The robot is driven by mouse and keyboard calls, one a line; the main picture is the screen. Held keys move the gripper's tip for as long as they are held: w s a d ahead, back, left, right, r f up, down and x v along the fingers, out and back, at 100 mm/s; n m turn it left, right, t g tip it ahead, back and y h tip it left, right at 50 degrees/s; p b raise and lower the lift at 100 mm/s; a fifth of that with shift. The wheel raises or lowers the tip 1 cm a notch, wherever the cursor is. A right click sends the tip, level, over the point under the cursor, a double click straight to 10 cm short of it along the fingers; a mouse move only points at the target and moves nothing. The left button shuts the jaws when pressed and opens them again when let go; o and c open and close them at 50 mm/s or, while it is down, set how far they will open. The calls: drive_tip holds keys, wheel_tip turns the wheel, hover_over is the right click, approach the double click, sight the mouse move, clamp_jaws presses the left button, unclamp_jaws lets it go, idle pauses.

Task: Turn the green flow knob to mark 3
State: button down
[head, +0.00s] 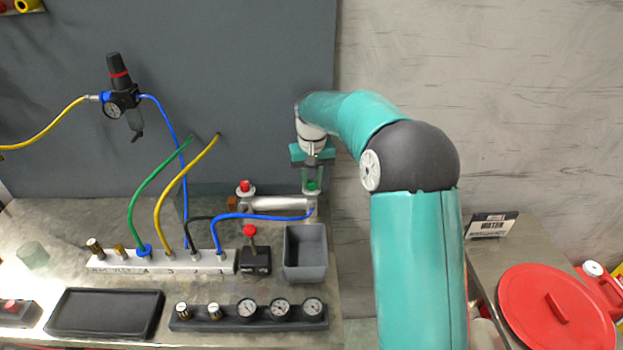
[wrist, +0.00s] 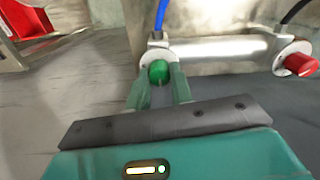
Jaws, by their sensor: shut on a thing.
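The green flow knob (head: 312,186) sits on the right end of a silver cylinder (head: 278,203) at the back of the bench. My gripper (head: 312,180) reaches down to it from above. In the wrist view the green knob (wrist: 159,71) is between the two green fingertips of my gripper (wrist: 158,80), which are shut on it. A red knob (wrist: 300,65) is on the cylinder's other end, and it also shows in the head view (head: 245,187). No mark numbers are readable around the green knob.
A blue hose (head: 262,217) runs to the cylinder's knob end. A grey bin (head: 305,255) and a red-topped lever (head: 251,245) stand in front. A white manifold (head: 165,262) with several hoses is to the left. A red round lid (head: 556,308) lies at the right.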

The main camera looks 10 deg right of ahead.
sight(312, 181)
drive_tip(key=c, duration=1.2)
unclamp_jaws()
drive_tip(key=shift+c, duration=0.2)
wheel_tip(312, 181, up, 14)
drive_tip(key=shift+d, duration=0.1)
